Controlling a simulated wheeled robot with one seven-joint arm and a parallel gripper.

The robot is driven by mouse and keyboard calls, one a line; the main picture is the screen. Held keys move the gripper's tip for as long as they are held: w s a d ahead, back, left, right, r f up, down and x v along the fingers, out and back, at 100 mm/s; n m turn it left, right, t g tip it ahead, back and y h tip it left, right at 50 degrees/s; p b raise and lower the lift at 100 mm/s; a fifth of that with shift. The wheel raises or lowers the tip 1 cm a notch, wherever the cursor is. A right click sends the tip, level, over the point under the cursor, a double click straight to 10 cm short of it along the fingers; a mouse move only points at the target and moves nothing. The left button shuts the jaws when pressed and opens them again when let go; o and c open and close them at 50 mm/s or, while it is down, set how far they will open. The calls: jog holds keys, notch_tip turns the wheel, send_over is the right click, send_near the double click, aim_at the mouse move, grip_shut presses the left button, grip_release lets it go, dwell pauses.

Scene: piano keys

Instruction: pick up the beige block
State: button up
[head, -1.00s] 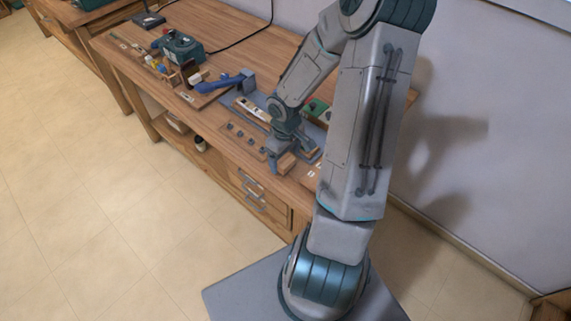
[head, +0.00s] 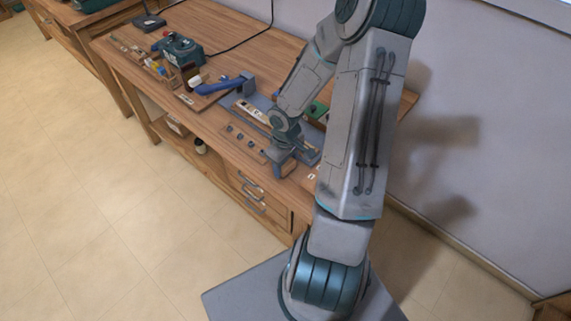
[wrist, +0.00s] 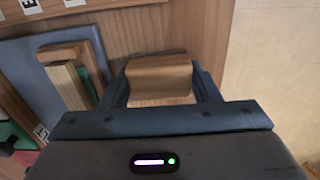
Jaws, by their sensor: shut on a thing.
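In the wrist view my gripper (wrist: 160,82) has one finger on each side of a tan wooden block, the beige block (wrist: 158,72), and is shut on it. The block has a brown top and a paler near face. In the head view my gripper (head: 282,163) is at the front right part of the workbench, and my arm hides part of that area. I cannot tell whether the block touches the bench or is a little above it.
Beside the gripper is a blue-grey tray (wrist: 97,48) with pale wooden pieces (wrist: 68,88) on it. On the wooden workbench (head: 232,30) are a blue-handled tool (head: 222,86) and a green machine (head: 182,49). A wall stands to the right.

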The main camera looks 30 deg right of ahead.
notch_tip(320, 180, up, 5)
jog(key=shift+s+d+f+p, duration=0.1)
jog(key=shift+f+p, duration=0.1)
jog(key=shift+p, duration=0.15)
jog(key=s+d+r+p, duration=0.2)
jog(key=s+r, duration=0.4)
jog(key=s, duration=0.5)
jog(key=shift+s+d+r+p, duration=0.15)
jog(key=shift+p, duration=0.3)
